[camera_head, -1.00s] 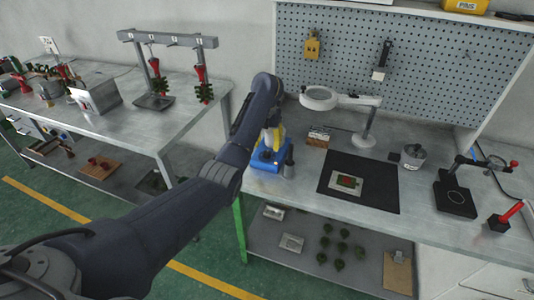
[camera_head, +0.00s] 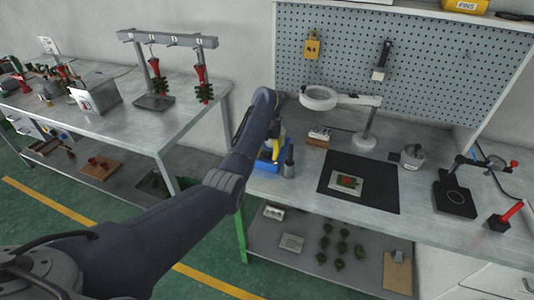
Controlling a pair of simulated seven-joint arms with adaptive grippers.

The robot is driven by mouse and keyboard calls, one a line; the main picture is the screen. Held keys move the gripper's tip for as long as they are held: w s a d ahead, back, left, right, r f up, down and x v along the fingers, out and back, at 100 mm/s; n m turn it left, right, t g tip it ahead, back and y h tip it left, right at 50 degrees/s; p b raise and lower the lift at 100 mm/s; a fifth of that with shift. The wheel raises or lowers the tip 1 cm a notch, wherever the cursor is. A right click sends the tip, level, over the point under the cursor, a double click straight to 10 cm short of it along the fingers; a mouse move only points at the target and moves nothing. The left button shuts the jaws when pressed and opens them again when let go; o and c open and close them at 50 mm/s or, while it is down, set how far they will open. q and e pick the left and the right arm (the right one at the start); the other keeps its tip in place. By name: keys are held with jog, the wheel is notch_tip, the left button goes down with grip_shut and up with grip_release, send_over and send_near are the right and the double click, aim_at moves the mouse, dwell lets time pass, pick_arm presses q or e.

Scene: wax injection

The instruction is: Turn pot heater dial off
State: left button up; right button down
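A small grey metal pot (camera_head: 412,156) stands on the right bench, right of the lamp's base. It is the likeliest pot heater. Its dial is too small to make out. My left arm reaches in from the lower left and bends down over the left end of that bench. My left gripper (camera_head: 275,133) is mostly hidden behind my arm, close to a blue and yellow device (camera_head: 270,158), well left of the pot. I cannot tell whether its fingers are open or touch anything. My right gripper is not in view.
A magnifier lamp (camera_head: 366,140) stands between my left arm and the pot. A black mat (camera_head: 385,195) lies in front. A dark upright tool (camera_head: 289,162) stands by the blue device. A black clamp plate (camera_head: 455,198) lies to the right. The left table (camera_head: 125,125) holds hanging wax trees.

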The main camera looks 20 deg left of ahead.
aim_at(267, 152)
pick_arm(q)
grip_shut()
dwell(0.3)
jog(key=n, duration=0.3)
jog(key=shift+d, duration=0.15)
jog(key=shift+n, duration=2.2)
jog(key=shift+o, duration=1.3)
grip_release()
notch_tip(267, 152, up, 12)
